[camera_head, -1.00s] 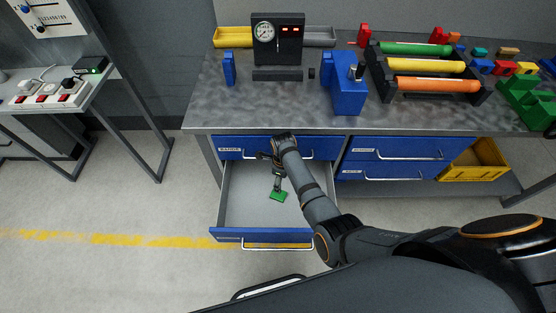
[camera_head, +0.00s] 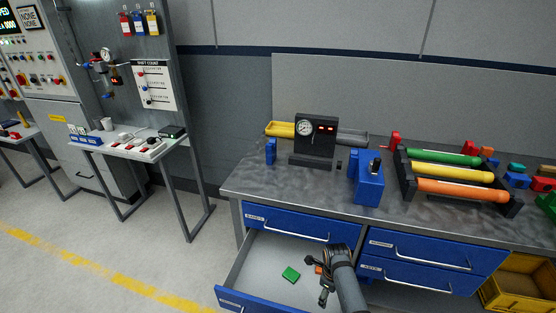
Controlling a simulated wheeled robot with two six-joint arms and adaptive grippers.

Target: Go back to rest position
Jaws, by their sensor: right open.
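My right gripper (camera_head: 324,284) is over the open drawer (camera_head: 262,268) of the workbench, at the drawer's right side. It is open and holds nothing that I can see. My left gripper is not in view.
The metal benchtop (camera_head: 240,180) carries a gauge box (camera_head: 316,140), a blue vise-like block (camera_head: 367,183) and a rack of coloured cylinders (camera_head: 451,172). Shut drawers (camera_head: 418,262) and a yellow crate (camera_head: 520,284) are on the right. A side table (camera_head: 135,145) stands left, with clear floor between.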

